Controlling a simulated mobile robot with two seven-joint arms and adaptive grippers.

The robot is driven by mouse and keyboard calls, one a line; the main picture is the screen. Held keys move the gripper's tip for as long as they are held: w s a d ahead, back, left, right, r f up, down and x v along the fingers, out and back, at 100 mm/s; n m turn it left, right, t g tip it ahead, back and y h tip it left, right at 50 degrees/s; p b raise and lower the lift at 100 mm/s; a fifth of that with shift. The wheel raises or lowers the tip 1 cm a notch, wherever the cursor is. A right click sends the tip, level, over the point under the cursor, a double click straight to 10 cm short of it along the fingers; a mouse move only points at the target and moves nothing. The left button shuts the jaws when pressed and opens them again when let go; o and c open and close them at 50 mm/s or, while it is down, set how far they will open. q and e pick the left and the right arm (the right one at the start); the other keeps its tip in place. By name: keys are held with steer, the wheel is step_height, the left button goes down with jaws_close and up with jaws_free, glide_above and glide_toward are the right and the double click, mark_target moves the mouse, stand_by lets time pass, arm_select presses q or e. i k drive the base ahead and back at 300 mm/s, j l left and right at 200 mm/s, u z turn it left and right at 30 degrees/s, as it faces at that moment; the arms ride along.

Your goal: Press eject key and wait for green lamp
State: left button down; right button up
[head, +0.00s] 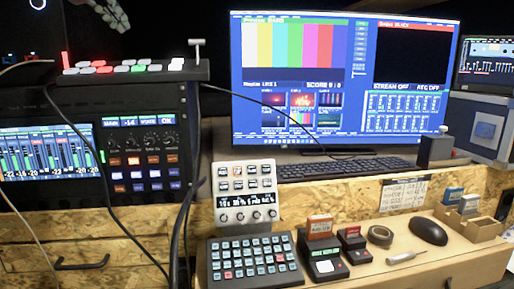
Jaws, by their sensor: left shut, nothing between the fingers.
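A small black card reader (302,241) with an orange-topped card (320,226) upright in its back stands on the wooden shelf. Its front has a white key (331,267) and a small green-lit spot (325,252); at this size I cannot tell whether that is a lamp or a display. A second, smaller dark reader (355,256) with a red card (352,232) stands just right of it. My left gripper (120,20) is shut and empty at the top left, far from the readers and partly cut off by the frame edge. My right gripper is out of view.
A keypad (253,261) and a white button panel (246,195) stand left of the readers. A tape roll (380,235), a screwdriver (405,256), a mouse (427,231) and a card box (470,222) lie to the right. Cables hang at left. A monitor (344,82) stands behind.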

mark_target(323, 267)
steer(key=k, duration=0.95)
